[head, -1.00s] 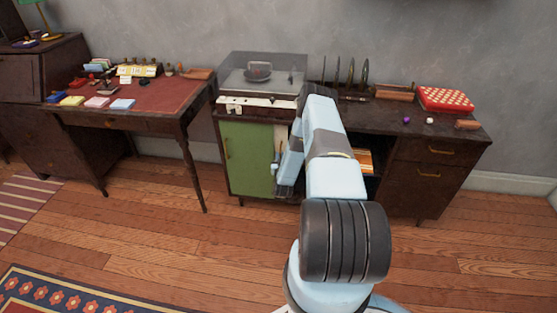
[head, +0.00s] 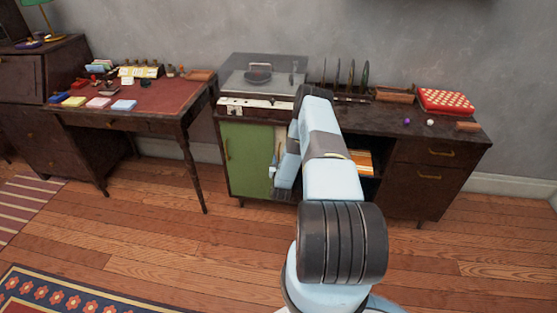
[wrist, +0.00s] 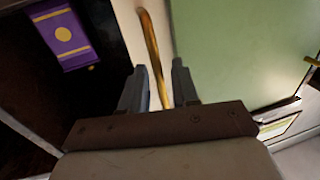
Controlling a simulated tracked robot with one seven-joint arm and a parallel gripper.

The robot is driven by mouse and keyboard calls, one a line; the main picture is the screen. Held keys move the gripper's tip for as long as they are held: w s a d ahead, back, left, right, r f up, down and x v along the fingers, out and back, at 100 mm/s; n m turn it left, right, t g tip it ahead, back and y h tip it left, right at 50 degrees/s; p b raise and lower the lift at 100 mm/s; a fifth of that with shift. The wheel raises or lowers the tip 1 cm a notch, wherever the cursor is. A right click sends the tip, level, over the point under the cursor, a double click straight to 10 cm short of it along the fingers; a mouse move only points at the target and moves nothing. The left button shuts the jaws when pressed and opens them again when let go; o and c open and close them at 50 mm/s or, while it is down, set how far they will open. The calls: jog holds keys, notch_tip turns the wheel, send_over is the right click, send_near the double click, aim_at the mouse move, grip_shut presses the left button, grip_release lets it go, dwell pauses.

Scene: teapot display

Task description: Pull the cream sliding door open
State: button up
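The cream sliding door (wrist: 128,22) shows in the wrist view as a pale strip between a dark opening and the green door (wrist: 235,50). Its brass bar handle (wrist: 152,50) runs down between my fingers. My gripper (wrist: 160,88) is open, one finger on each side of the handle, with gaps visible. In the head view only a narrow strip of the cream door (head: 281,138) shows beside the green door (head: 247,158); my arm hides the rest. My gripper's tips are mostly hidden there too, low at the cabinet front.
The dark opening beside the cream door holds a purple item with a yellow disc (wrist: 63,34). A clear-lidded unit (head: 262,76) stands on the cabinet top. A red polka-dot box (head: 445,101) sits at the right. A desk (head: 160,108) stands left; the floor in front is clear.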

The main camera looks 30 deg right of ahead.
jog(key=v, duration=1.2)
jog(key=shift+s+a, duration=0.15)
jog(key=shift+s, duration=0.05)
